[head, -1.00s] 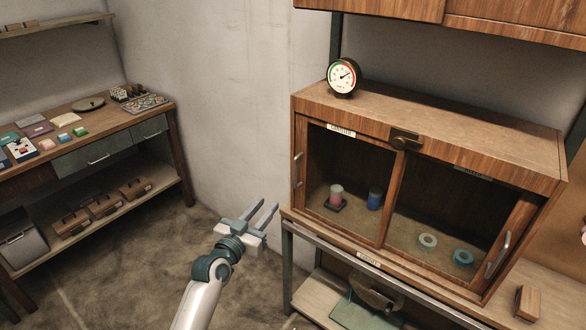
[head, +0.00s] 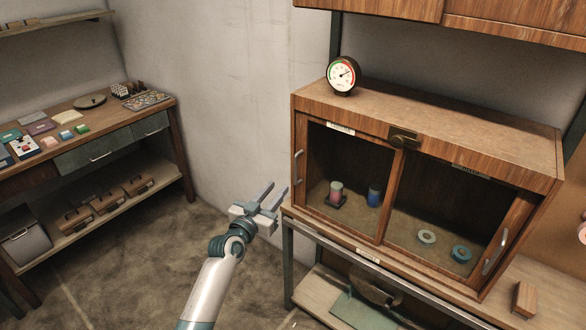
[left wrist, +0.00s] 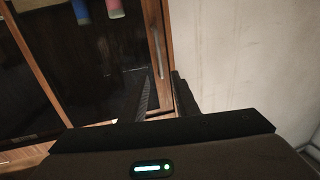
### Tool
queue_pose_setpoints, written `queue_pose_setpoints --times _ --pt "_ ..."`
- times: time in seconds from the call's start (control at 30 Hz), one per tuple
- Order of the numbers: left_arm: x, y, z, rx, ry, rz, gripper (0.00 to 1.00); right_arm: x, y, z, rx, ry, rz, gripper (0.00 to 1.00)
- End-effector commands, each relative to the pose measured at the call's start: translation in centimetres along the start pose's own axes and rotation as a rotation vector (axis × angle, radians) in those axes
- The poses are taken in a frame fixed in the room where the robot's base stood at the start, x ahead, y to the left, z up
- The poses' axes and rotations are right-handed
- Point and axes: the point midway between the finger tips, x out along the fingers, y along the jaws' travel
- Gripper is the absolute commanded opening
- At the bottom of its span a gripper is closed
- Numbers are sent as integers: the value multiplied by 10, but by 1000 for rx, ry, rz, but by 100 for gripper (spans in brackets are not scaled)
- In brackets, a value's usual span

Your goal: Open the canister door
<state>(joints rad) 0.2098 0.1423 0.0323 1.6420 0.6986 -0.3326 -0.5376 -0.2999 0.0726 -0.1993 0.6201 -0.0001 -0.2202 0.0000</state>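The canister door (head: 349,178) is the left glazed door of a wooden cabinet and is shut. A small white label (head: 341,129) sits above it; its print is too small to read surely. The door's metal handle (head: 298,168) is upright on its left edge and also shows in the left wrist view (left wrist: 155,52). A pink-and-white canister (head: 336,192) and a blue canister (head: 374,196) stand behind the glass. My left gripper (head: 276,188) is open and empty, just left of and below the handle, apart from it. My right gripper is out of view.
The right glazed door (head: 448,212) is shut, with two tape rings (head: 427,237) behind it. A latch (head: 403,137) sits on the frame between the doors. A gauge (head: 342,74) stands on top. The floor left of the cabinet is clear.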

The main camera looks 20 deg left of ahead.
Motion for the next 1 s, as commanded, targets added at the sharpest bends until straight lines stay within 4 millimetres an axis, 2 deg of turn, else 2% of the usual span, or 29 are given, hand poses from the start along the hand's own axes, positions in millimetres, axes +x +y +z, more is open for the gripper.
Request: queue_pose_setpoints --times 0.2,0.6,0.8,1.0 --pt "35 0 -2 -1 -1 0 28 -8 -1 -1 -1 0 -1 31" --pt "93 0 -1 0 -1 0 28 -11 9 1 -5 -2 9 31" --pt "113 0 0 0 0 2 28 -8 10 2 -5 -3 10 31" --pt "121 0 0 1 0 0 28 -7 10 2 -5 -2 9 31"
